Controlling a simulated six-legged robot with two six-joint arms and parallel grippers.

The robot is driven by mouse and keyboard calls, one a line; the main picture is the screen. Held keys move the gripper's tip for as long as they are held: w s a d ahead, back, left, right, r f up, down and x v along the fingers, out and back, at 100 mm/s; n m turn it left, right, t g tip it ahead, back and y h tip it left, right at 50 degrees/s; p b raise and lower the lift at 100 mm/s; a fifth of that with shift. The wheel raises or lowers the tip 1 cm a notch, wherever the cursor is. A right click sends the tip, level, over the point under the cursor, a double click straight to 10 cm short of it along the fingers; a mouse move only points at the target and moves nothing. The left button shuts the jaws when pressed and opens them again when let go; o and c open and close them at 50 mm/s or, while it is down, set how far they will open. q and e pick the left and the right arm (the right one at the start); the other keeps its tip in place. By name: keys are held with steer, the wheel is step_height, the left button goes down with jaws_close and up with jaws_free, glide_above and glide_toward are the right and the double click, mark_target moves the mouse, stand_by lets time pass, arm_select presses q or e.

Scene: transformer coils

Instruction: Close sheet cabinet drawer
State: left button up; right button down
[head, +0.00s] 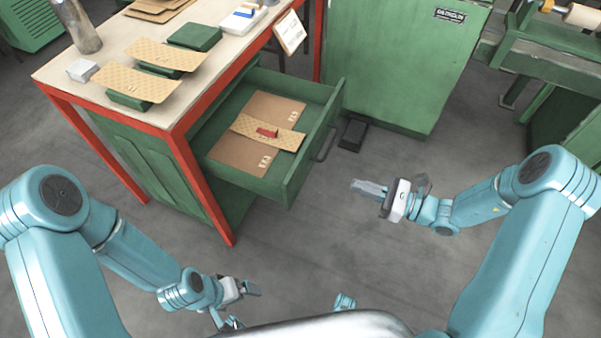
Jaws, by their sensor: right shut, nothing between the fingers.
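The green sheet cabinet drawer (303,173) is pulled out of the cabinet (150,158) under the red-framed table. Its front panel with a dark handle (325,143) faces right. Inside lie brown sheets (272,109), a patterned tan strip and a small red block (267,132). My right gripper (368,188) is to the right of the drawer front, apart from it, shut and empty, pointing left. My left gripper (252,289) is low in the view, below the drawer and clear of it; its fingers are small and partly hidden, so its opening is unclear.
The table top (125,45) bears green blocks, patterned strips, a metal cylinder (78,25) and a small pale box (82,70). A red table leg (205,195) stands left of the drawer. A green machine cabinet (400,60) and black pedal (352,134) are behind. Grey floor is clear in front.

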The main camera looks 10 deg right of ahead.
mark_target(299, 164)
arm_select(q)
steer(key=shift+f+b, duration=0.5)
steer(key=shift+f, duration=0.05)
arm_select(e)
steer(key=x, duration=1.3)
steer(key=shift+w+a+r, duration=0.1)
steer(key=shift+w+a, duration=0.1)
steer(key=shift+a, duration=0.05)
steer(key=shift+a, duration=0.1)
